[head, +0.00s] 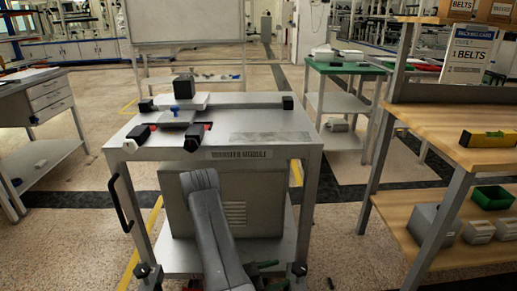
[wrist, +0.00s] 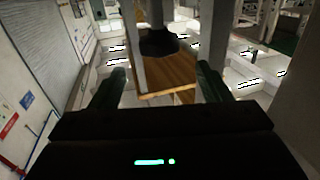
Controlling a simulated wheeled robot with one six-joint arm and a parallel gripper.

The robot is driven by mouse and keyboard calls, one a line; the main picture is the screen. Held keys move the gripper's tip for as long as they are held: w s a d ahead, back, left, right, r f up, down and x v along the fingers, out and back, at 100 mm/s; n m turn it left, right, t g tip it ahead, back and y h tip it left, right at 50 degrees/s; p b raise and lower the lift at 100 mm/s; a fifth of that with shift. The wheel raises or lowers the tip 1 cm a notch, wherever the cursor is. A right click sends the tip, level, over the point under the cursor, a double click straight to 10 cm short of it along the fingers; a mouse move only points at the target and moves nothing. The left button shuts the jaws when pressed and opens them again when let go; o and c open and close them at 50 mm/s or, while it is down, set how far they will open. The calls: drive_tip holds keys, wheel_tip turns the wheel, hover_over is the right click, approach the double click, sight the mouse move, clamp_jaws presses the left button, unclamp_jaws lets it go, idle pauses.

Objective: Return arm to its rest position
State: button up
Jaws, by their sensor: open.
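My gripper (wrist: 161,76) shows in the wrist view, with its two dark green fingers spread well apart. Nothing is held between them. Beyond the gap are a wooden surface (wrist: 168,72) and pale upright parts, none touching the fingers. In the head view, my grey arm (head: 212,225) is low in the middle, in front of the metal cart. Its lower end leaves the bottom of the picture. Small green and dark parts show beside it at the bottom edge, but I cannot tell if they are the gripper.
The metal cart (head: 270,125) stands straight ahead, with a gantry device (head: 222,102) on top. A wooden shelf bench (head: 450,135) with a yellow level (head: 487,138) is at right. A drawer bench (head: 45,97) is at left. Floor (head: 340,215) is open between cart and shelf.

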sight(298, 262)
drive_tip(key=shift+t, duration=0.3)
drive_tip(key=b+x, duration=0.2)
drive_tip(key=x, duration=0.9)
drive_tip(key=shift+s+d+b, duration=0.15)
drive_tip(key=shift+d+b, duration=0.05)
drive_tip(key=shift+b, duration=0.1)
drive_tip(key=n+t+y+p, duration=0.1)
drive_tip(key=n+t, duration=0.1)
drive_tip(key=n+t+y+p, duration=0.1)
drive_tip(key=n+t+y, duration=0.1)
drive_tip(key=t, duration=0.1)
drive_tip(key=shift+w+a, duration=0.2)
drive_tip(key=shift+w, duration=0.05)
drive_tip(key=shift+w+a+n+t+y+p, duration=0.1)
drive_tip(key=shift+a+n+t+y+p, duration=0.05)
drive_tip(key=shift+n+t+y+p, duration=0.9)
drive_tip(key=shift+w+a+n+t+y+p, duration=0.15)
drive_tip(key=shift+n+t+y+p, duration=0.5)
drive_tip(key=shift+n+t+y, duration=0.8)
drive_tip(key=shift+w+a+n+t+y+p, duration=0.15)
drive_tip(key=shift+n+t+y+p, duration=0.5)
drive_tip(key=shift+n+y, duration=0.85)
drive_tip(key=shift+a+n+t+y+p, duration=0.15)
drive_tip(key=shift+n+t+y+p, duration=0.5)
drive_tip(key=shift+y, duration=1.55)
drive_tip(key=shift+n+y+p, duration=0.25)
drive_tip(key=shift+y+p, duration=0.05)
drive_tip(key=shift+a+n+y+p, duration=0.2)
drive_tip(key=shift+n+y+p, duration=0.3)
drive_tip(key=shift+n+y, duration=0.65)
